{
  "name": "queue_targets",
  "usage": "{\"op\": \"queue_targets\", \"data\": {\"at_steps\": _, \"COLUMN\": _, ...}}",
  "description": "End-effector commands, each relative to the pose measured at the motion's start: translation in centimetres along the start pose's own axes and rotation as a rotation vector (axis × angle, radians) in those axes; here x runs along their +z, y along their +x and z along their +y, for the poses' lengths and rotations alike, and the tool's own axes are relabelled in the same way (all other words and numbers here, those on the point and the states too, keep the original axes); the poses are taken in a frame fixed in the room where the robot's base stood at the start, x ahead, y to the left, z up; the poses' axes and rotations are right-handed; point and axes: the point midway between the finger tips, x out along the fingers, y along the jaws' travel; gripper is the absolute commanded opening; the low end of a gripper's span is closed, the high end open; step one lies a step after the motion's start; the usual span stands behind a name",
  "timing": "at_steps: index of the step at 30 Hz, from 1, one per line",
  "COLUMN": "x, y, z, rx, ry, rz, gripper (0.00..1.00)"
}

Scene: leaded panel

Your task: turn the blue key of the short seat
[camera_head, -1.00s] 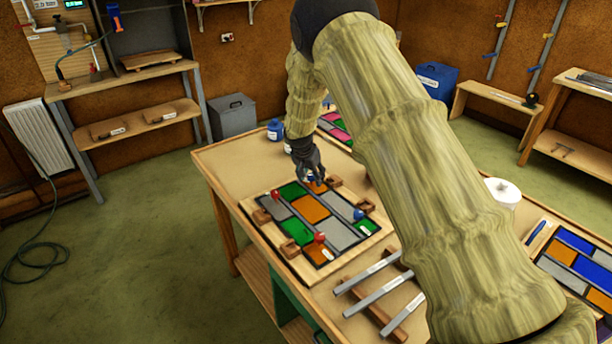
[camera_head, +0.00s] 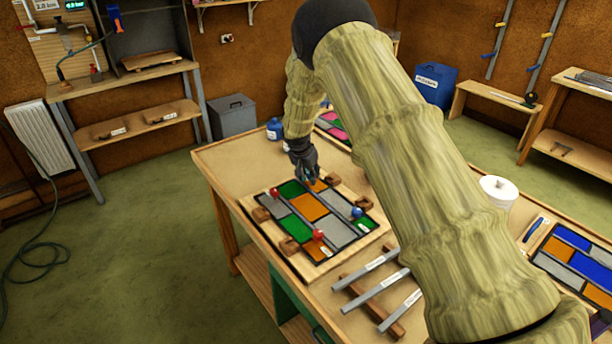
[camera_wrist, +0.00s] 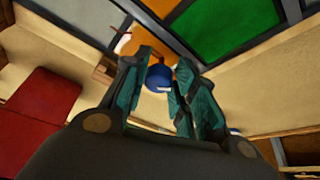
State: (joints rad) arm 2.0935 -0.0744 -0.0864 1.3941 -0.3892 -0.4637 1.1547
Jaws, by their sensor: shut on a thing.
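The leaded panel (camera_head: 310,206) lies in a wooden frame on the bench, with green, orange and grey panes. My gripper (camera_head: 309,180) is at its far edge, pointing down. In the wrist view, my gripper (camera_wrist: 160,80) is shut on a round blue key (camera_wrist: 158,78), which sits between the fingertips beside an orange pane (camera_wrist: 158,8) and a green pane (camera_wrist: 233,28). The fingers hide that key in the head view. A second blue key (camera_head: 357,212) stands on the panel's right side, apart from my gripper.
Two red keys stand on the panel, one at the left (camera_head: 275,192) and one at the front (camera_head: 318,235). Wooden blocks (camera_head: 261,214) sit around its edges. Metal bars (camera_head: 375,282) lie to the front right. A white roll (camera_head: 498,191) stands further right.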

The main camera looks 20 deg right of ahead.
Motion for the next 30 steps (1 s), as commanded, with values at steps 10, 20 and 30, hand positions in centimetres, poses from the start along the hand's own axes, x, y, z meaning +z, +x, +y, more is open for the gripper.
{"op": "queue_targets", "data": {"at_steps": 10, "x": -0.68, "y": -0.16, "z": 0.36, "rx": 0.002, "ry": 0.004, "rz": 0.007, "gripper": 0.03}}
{"op": "queue_targets", "data": {"at_steps": 20, "x": -0.82, "y": -0.20, "z": 0.43, "rx": 0.003, "ry": 0.004, "rz": 0.008, "gripper": 0.03}}
{"op": "queue_targets", "data": {"at_steps": 30, "x": -0.92, "y": -0.23, "z": 0.47, "rx": 0.004, "ry": 0.005, "rz": 0.009, "gripper": 0.32}}
